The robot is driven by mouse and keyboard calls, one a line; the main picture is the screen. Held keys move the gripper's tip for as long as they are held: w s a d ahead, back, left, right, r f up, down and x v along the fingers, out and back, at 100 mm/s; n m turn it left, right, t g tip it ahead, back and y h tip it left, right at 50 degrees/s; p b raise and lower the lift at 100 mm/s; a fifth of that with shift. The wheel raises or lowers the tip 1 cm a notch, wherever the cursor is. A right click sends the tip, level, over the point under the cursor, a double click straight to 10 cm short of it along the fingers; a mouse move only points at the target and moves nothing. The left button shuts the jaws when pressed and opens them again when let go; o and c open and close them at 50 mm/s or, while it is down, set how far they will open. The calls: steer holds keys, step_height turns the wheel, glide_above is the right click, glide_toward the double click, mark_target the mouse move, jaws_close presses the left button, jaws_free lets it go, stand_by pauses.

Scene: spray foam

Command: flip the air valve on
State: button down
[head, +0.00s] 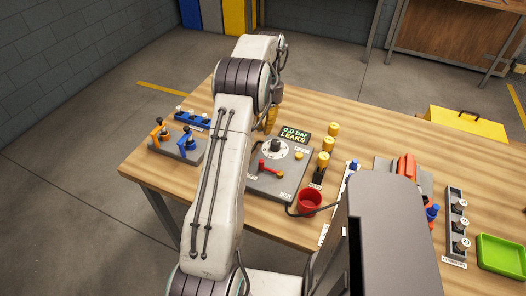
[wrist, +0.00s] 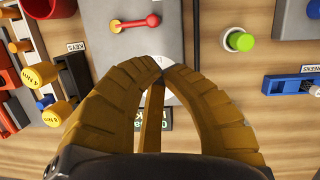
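A grey panel (head: 262,188) lies on the wooden table with a red lever (head: 271,170) on it, probably the air valve; its label is unreadable. The lever also shows at the top of the wrist view (wrist: 134,22), lying across the panel with a round knob. A round dial (head: 275,148) and a display (head: 294,135) reading 0.0 bar LEAKS are behind the lever. My gripper (head: 270,122) is partly hidden by my arm, above the far side of the panel. In the wrist view its yellow fingers (wrist: 162,66) meet at the tips, apart from the lever, with nothing seen between them.
A valve block (head: 178,148) with orange and blue handles is on the left.

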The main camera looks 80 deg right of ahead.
steer(key=shift+p+x, duration=3)
steer(key=shift+x, duration=1.5)
steer(key=shift+w, duration=0.1)
